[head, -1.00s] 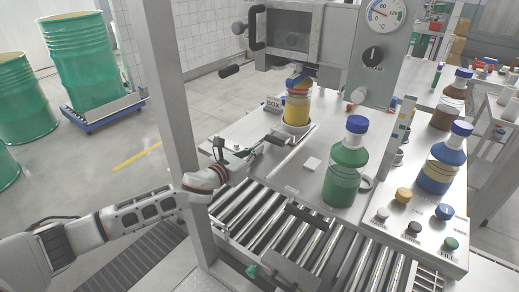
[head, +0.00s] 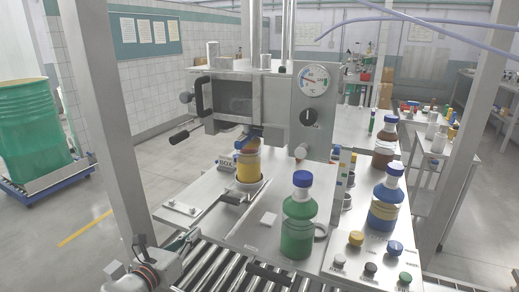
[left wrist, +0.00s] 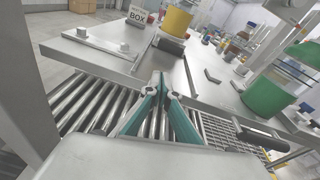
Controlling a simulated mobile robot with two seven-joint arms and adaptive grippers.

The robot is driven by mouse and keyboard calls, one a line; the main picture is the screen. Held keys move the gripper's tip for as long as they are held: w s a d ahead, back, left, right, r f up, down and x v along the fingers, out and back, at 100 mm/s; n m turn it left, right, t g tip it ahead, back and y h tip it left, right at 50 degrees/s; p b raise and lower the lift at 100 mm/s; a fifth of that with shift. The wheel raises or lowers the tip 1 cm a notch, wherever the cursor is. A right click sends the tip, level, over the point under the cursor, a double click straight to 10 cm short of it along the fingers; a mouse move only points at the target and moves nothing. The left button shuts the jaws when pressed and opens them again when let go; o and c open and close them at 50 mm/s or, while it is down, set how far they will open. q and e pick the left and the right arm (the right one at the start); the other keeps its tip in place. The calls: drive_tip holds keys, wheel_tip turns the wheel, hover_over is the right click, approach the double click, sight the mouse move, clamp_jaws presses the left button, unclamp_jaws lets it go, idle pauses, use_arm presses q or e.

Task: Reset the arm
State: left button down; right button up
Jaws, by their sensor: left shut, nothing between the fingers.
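My left gripper (head: 188,240) is at the lower left of the head view, in front of the metal bench and above the rollers. In the left wrist view its two teal fingers (left wrist: 160,82) are together at the tips with nothing between them. The yellow bottle (head: 248,166) stands on the bench under the chamber, apart from the gripper; it also shows at the top of the left wrist view (left wrist: 176,20). My right gripper is not in view.
A green bottle (head: 299,220) stands near the bench's front edge. A blue bottle (head: 384,205) stands behind the button panel (head: 372,262). The roller conveyor (head: 215,270) runs below the bench. A steel post (head: 95,110) rises at the left, with a green drum (head: 30,125) beyond it.

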use_arm(q)
drive_tip(key=s+a+f+n+g+y, duration=0.3)
drive_tip(key=s+a+f+n, duration=0.15)
drive_tip(key=s+n, duration=0.65)
drive_tip(key=s+a+f+n+g+y, duration=0.3)
drive_tip(key=s+a+f+n+y, duration=0.15)
drive_tip(key=s+n, duration=0.6)
drive_tip(key=s+a+f+n+g+y, duration=0.2)
drive_tip(key=s+a+f+n+g, duration=0.3)
drive_tip(key=s+n, duration=0.6)
drive_tip(key=w+d+f+n+t+h+p, duration=0.1)
drive_tip(key=d+f+t+h+p, duration=0.2)
drive_tip(key=d, duration=1.4)
wheel_tip(320, 180, down, 6)
drive_tip(key=t+h, duration=0.2)
drive_tip(key=h, duration=0.2)
drive_tip(key=shift+d+f+t+p, duration=0.2)
drive_tip(key=shift+t+p, duration=0.1)
drive_tip(key=shift+t, duration=0.1)
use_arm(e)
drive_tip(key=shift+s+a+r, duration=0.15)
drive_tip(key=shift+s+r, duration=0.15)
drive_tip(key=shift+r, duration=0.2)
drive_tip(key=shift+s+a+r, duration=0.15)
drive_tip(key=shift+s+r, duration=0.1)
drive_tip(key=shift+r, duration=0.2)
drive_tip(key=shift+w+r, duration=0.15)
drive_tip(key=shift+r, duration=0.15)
